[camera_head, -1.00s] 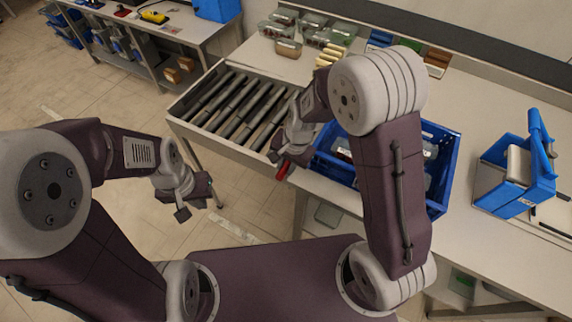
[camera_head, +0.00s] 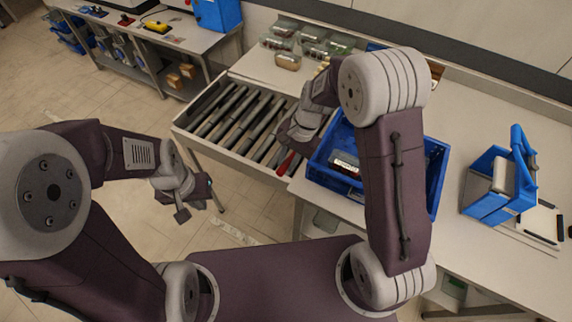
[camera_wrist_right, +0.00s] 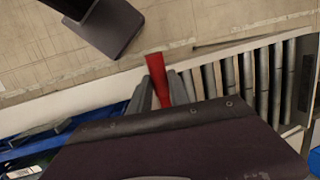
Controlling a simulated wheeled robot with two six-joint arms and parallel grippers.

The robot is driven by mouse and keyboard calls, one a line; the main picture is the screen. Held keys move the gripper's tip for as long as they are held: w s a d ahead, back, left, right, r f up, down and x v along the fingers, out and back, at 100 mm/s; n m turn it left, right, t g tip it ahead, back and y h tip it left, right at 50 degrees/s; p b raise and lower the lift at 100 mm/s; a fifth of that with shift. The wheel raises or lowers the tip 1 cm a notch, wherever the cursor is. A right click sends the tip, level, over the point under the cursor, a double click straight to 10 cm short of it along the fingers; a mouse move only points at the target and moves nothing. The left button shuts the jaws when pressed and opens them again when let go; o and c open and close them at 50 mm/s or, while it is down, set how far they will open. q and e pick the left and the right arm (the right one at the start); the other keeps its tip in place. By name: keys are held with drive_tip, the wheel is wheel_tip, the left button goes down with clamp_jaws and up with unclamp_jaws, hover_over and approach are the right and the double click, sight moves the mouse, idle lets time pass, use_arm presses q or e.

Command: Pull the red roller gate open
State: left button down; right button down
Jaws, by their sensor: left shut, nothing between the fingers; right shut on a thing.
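The red roller gate (camera_head: 287,163) shows only as a short red bar at the right end of the roller conveyor, beside the blue crate. In the right wrist view a red piece of it (camera_wrist_right: 156,72) rises between the fingers. My right gripper (camera_wrist_right: 162,90) is shut on this red piece. In the head view my right gripper (camera_head: 290,150) is partly hidden by its own wrist, and most of the gate is hidden too. My left gripper (camera_head: 197,208) is shut and empty, over the floor in front of the conveyor.
The conveyor's dark rollers (camera_head: 238,118) are bare. A blue crate (camera_head: 322,172) with packed items stands right of the gate, partly behind my right arm. A blue caddy (camera_head: 497,190) stands further right. Several food containers (camera_head: 310,36) sit behind the conveyor.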

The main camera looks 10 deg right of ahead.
drive_tip(key=w+d+r+g+y+p, duration=0.1)
drive_tip(key=w+d+r+g+p, duration=0.1)
drive_tip(key=r+p, duration=0.4)
drive_tip(key=w+d+r+g+y+p, duration=0.1)
drive_tip(key=w+d+r+p, duration=0.1)
drive_tip(key=w+r+p, duration=0.2)
drive_tip(key=shift+d+r+m+g+y+p, duration=0.2)
drive_tip(key=shift+r+m+g+y+p, duration=0.15)
drive_tip(key=shift+r+p, duration=1.75)
drive_tip(key=shift+r+b, duration=0.4)
drive_tip(key=shift+b, duration=0.05)
